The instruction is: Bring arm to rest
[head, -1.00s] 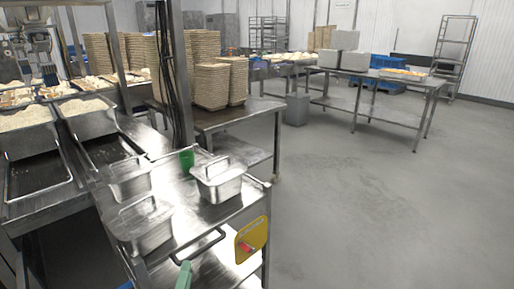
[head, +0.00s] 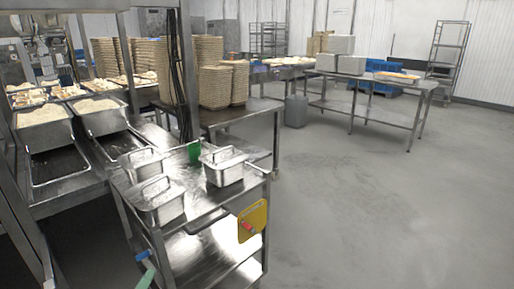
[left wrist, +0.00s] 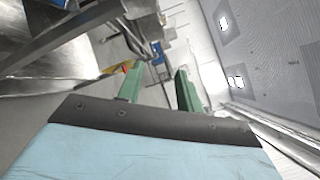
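My left gripper shows in the left wrist view (left wrist: 158,88) as two green fingers standing apart. Nothing is held between them. In the head view only a green fingertip of the left gripper (head: 147,277) shows at the bottom edge, in front of the steel cart (head: 196,204). The rest of that arm is out of the frame there. My right gripper is not in view.
The cart carries lidded steel pans, such as one (head: 223,168) at its right, and a green cup (head: 194,153). A yellow board (head: 252,222) hangs on its side. Rice trays (head: 44,115) stand at left. The floor (head: 370,200) at right is clear.

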